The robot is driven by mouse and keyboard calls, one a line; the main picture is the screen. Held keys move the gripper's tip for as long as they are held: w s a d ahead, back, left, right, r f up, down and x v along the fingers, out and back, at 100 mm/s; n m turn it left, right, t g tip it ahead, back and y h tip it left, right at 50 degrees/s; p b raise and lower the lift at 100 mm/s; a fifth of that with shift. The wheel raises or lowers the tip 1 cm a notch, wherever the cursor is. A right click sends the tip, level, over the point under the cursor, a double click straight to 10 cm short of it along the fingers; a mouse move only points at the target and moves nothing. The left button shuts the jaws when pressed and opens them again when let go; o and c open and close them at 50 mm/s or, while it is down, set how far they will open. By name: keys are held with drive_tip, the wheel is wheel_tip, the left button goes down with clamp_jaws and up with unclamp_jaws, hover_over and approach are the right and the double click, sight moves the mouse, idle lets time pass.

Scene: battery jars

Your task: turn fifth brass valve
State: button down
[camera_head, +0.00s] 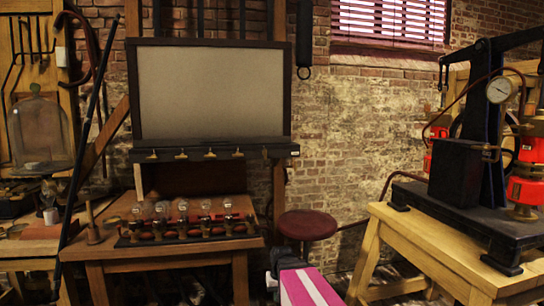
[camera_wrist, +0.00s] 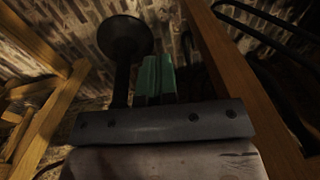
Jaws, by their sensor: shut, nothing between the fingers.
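A row of several small brass valves (camera_head: 210,154) runs along the black ledge (camera_head: 215,149) under the framed grey board. The rightmost clear one (camera_head: 238,154) is left of a darker fitting (camera_head: 265,153) near the ledge's right end; whether that is a valve too I cannot tell. My gripper (camera_wrist: 157,62) shows in the wrist view as two green fingers shut together, with nothing between them. No valve shows in the wrist view. My gripper is low and apart from the ledge; its exact place in the head view is unclear.
Glass battery jars (camera_head: 183,208) stand in a row on the wooden table (camera_head: 150,254) below the ledge. A round red stool (camera_head: 307,225) is right of it. A wooden bench (camera_head: 440,260) with a black press is at right. A glass bell jar (camera_head: 40,135) stands at left.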

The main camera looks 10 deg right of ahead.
sight(265, 154)
drive_tip(key=w+d+r+t+y, duration=0.1)
drive_tip(key=w+d+r, duration=0.2)
drive_tip(key=w+r, duration=0.85)
drive_tip(key=w+d+r+t+y, duration=0.1)
drive_tip(key=w+d+r+y, duration=0.15)
drive_tip(key=w+r, duration=0.9)
drive_tip(key=w+d+r+n+t+y, duration=0.1)
drive_tip(key=w+d+r, duration=0.15)
drive_tip(key=r, duration=1.45)
drive_tip(key=w+d+r+n+t+y, duration=0.1)
drive_tip(key=d+r, duration=0.3)
drive_tip(key=r, duration=1.3)
drive_tip(key=shift+h, duration=0.25)
drive_tip(key=x, duration=1)
drive_tip(key=shift+s+f, duration=0.25)
drive_tip(key=shift+a+r, duration=0.1)
drive_tip(key=shift+a, duration=1.65)
